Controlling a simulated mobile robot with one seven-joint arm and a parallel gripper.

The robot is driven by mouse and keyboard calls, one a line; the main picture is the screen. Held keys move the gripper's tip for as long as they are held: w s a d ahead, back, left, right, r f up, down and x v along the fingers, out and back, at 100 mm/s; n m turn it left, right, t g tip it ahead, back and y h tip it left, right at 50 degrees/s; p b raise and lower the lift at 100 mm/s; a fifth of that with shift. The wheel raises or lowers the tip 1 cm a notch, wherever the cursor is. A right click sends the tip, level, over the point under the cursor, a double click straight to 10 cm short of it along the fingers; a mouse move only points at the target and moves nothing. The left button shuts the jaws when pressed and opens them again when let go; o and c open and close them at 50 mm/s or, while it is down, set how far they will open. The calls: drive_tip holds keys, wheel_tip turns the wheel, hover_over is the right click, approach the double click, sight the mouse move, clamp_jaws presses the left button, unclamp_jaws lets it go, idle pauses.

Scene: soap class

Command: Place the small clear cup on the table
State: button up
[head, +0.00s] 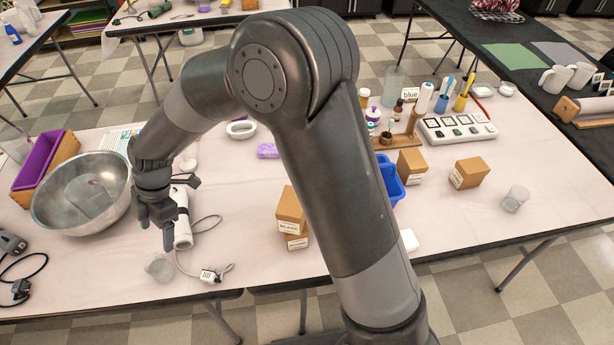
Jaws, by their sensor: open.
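A small clear cup (160,267) stands on the pale table (120,272) near its front edge, at the left. My gripper (156,234) is open with its fingers pointing down, just above and behind this cup in the picture. A small gap shows between the fingertips and the cup, and nothing shows between the fingers. A second clear cup (515,198) stands near the right end of the table, far from my gripper.
A large metal bowl (60,200) stands left of my gripper. A white hand mixer (182,228) with a cord and plug (213,274) lies close to its right. Stacked brown boxes (292,207) stand mid-table. The front right of the table is clear.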

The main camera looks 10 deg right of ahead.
drive_tip(key=w+d+r+m+t+h, duration=0.1)
drive_tip(key=d+r+m+t, duration=0.1)
drive_tip(key=d+r+m, duration=0.45)
drive_tip(key=d+r+m+t, duration=0.15)
drive_tip(key=d+r, duration=0.25)
drive_tip(key=d, duration=0.6)
drive_tip(key=w+d+r+m+t+h, duration=0.1)
drive_tip(key=d+r+m+t, duration=0.1)
drive_tip(key=d+r+m, duration=0.45)
drive_tip(key=s+d+r+m+t, duration=0.1)
drive_tip(key=s+d+r+m, duration=0.1)
drive_tip(key=s+d+m, duration=0.4)
drive_tip(key=s+d+r+m+t+h, duration=0.1)
drive_tip(key=s+d+m, duration=0.5)
drive_tip(key=d, duration=0.7)
drive_tip(key=shift+r+t, duration=0.55)
